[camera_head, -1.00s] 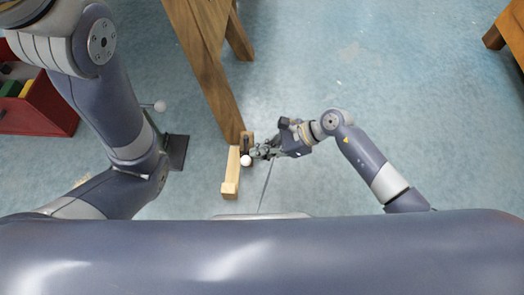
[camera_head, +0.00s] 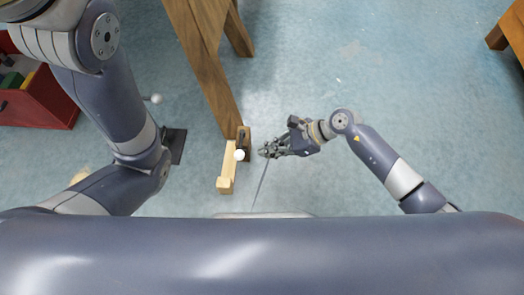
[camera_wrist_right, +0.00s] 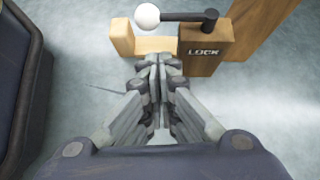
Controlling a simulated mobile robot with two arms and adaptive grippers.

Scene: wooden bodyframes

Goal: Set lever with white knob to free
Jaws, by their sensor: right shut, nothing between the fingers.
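The lever is a dark rod with a white knob (camera_head: 239,155), mounted on a wooden block at the foot of a wooden frame. In the right wrist view the white knob (camera_wrist_right: 147,15) is at the top. Its rod runs sideways to a dark pivot (camera_wrist_right: 210,20) on the block (camera_wrist_right: 206,42), whose face reads LOCK. A light wooden bar (camera_head: 228,165) lies beside and below the lever. My right gripper (camera_head: 264,152) is shut and empty, a short gap to the right of the knob; its closed fingers (camera_wrist_right: 158,60) point toward the block. My left gripper is out of view.
The wooden frame leg (camera_head: 210,70) rises just behind the block. A red box (camera_head: 38,103) with coloured pieces is at the far left. Another white ball (camera_head: 156,98) on a rod shows beside my left arm. The floor (camera_head: 350,70) to the right is clear.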

